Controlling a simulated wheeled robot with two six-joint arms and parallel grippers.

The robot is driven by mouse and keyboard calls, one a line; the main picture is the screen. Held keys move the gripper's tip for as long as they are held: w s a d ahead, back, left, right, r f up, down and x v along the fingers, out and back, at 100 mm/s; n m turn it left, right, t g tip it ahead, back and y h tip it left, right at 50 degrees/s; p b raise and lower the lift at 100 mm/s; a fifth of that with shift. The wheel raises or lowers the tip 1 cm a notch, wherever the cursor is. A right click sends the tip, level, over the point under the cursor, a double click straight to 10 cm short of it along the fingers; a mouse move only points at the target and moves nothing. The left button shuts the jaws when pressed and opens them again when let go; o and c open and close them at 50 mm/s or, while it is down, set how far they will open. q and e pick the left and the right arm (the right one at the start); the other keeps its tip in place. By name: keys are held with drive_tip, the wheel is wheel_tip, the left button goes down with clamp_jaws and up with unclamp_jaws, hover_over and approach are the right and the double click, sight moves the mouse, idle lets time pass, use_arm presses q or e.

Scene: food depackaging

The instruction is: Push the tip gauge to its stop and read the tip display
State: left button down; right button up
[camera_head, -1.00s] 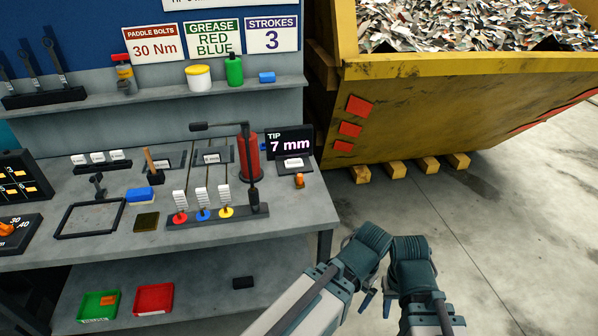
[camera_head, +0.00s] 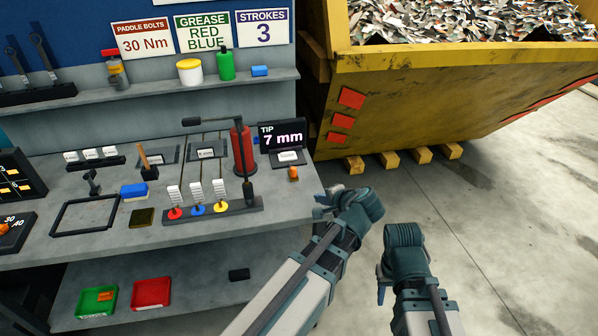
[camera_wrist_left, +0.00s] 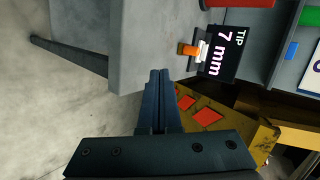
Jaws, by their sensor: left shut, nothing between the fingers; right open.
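The tip display (camera_head: 282,135) is a black panel reading "TIP 7 mm" at the right end of the bench, and it also shows sideways in the left wrist view (camera_wrist_left: 222,54). A small orange piece (camera_head: 293,173), which looks like the tip gauge's knob, sits just in front of it. The orange piece shows in the left wrist view (camera_wrist_left: 187,50) beside a pale block. My left gripper (camera_head: 324,203) is shut and empty, off the bench's right edge and apart from the orange piece. In the left wrist view its fingers (camera_wrist_left: 158,78) are together. My right gripper (camera_head: 383,285) hangs over the floor, its fingers partly hidden.
The grey bench (camera_head: 190,235) holds a red cylinder (camera_head: 242,150), a black lamp-like arm (camera_head: 246,165) and a rack with red, blue and yellow-based tools. A yellow skip (camera_head: 430,95) stands at right on wooden blocks. Floor between bench and skip is clear.

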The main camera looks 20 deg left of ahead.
use_arm(q)
wheel_tip(320, 180, up, 3)
drive_tip(key=w+a+m+t+y, duration=0.1)
drive_tip(key=w, duration=0.2)
drive_tip(key=b, duration=0.5)
approach(295, 172)
drive_tip(key=f, duration=0.2)
drive_tip(key=w+a+f, duration=0.1)
drive_tip(key=shift+a+f, duration=0.1)
drive_tip(key=shift+f, duration=0.3)
drive_tip(key=shift+w+a+r, duration=0.25)
drive_tip(key=shift+w+a, duration=0.45)
drive_tip(key=shift+a, duration=0.2)
drive_tip(key=shift+w+a, duration=0.45)
drive_tip(key=shift+a, duration=0.15)
